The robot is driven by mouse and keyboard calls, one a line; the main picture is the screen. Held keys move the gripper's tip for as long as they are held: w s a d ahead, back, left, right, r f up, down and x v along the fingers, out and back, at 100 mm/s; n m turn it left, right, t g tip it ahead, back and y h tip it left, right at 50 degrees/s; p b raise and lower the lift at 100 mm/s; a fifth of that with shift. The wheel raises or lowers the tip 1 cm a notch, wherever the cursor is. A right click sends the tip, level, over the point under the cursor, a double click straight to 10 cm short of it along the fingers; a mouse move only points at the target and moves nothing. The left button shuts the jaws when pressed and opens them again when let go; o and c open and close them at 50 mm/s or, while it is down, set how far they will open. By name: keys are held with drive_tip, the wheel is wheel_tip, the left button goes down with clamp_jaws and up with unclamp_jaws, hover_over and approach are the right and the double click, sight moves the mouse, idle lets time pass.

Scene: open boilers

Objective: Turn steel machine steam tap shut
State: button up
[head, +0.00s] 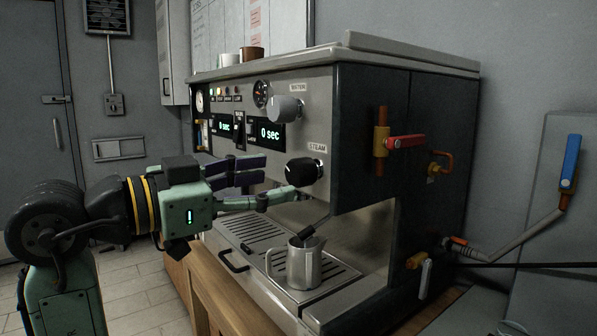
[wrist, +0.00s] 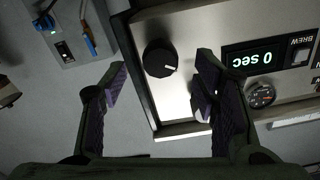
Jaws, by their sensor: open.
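The steel espresso machine (head: 375,150) fills the middle of the head view. Its black steam knob (head: 303,172) sits under the STEAM label on the front panel. In the wrist view the black knob (wrist: 159,60) lies between the two spread fingers, with a small white mark on its lower right edge. My gripper (head: 277,182) is open and empty, pointing at the knob from the left. In the head view the lower fingertip overlaps the knob's edge; whether it touches cannot be told. The knob's far side is hidden.
The silver water knob (head: 285,108) is just above the steam knob. A steel pitcher (head: 303,265) stands on the drip tray (head: 255,243) below, with the steam wand dipping into it. A red-handled valve (head: 405,142) is on the machine's side.

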sight(290, 174)
drive_tip(key=p+x, duration=0.1)
drive_tip(key=x, duration=0.5)
drive_tip(key=shift+c, duration=0.2)
drive_tip(key=c, duration=1.1)
drive_tip(key=shift+m+b, duration=0.35)
drive_tip(key=shift+m, duration=0.05)
drive_tip(key=shift+c, duration=0.2)
drive_tip(key=m+b, duration=0.2)
drive_tip(key=m, duration=0.2)
drive_tip(key=shift+m, duration=0.4)
drive_tip(key=m+b, duration=0.1)
drive_tip(key=m, duration=0.2)
drive_tip(key=m+b, duration=0.1)
drive_tip(key=m, duration=0.2)
drive_tip(key=shift+w+a+r, duration=0.1)
drive_tip(key=shift+a+r, duration=0.05)
